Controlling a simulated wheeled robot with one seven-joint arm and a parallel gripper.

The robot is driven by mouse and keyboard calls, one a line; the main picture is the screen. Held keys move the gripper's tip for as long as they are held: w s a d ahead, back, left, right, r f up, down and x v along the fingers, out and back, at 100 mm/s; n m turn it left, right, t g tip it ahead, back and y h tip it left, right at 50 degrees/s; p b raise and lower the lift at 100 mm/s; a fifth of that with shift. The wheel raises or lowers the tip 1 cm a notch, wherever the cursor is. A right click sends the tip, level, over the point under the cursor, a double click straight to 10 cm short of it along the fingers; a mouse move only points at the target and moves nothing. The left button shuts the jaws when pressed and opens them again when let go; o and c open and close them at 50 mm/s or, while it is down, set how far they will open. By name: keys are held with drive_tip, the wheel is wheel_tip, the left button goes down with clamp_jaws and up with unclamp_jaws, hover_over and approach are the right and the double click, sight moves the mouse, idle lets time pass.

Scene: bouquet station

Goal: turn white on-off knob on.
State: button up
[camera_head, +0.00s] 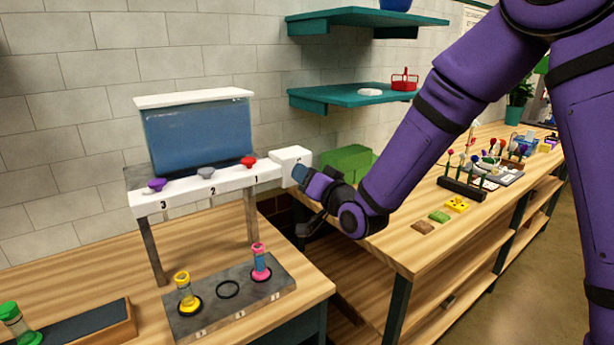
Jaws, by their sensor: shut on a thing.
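A white box (290,157) sits at the right end of the white dispenser rail (195,191), beside the numbers 1, 2 and 3. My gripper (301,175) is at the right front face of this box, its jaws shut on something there. The white on-off knob itself is hidden behind the fingers, so its turn position cannot be seen. The gripper comes in from the right, with the wrist below and to the right of the box.
A blue tank (198,135) stands behind the rail, which carries a purple knob (155,184), grey knob (206,172) and red knob (248,161). A grey tray (215,320) below holds yellow (186,290) and pink vials (260,262). A green box (348,160) stands behind my wrist.

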drive_tip(key=shift+f+m, duration=0.1)
drive_tip(key=shift+m, duration=1.2)
drive_tip(key=o, duration=0.9)
drive_tip(key=shift+s, duration=0.1)
drive_tip(key=v, duration=1)
drive_tip(key=shift+s+d, duration=0.2)
drive_tip(key=shift+s, duration=0.1)
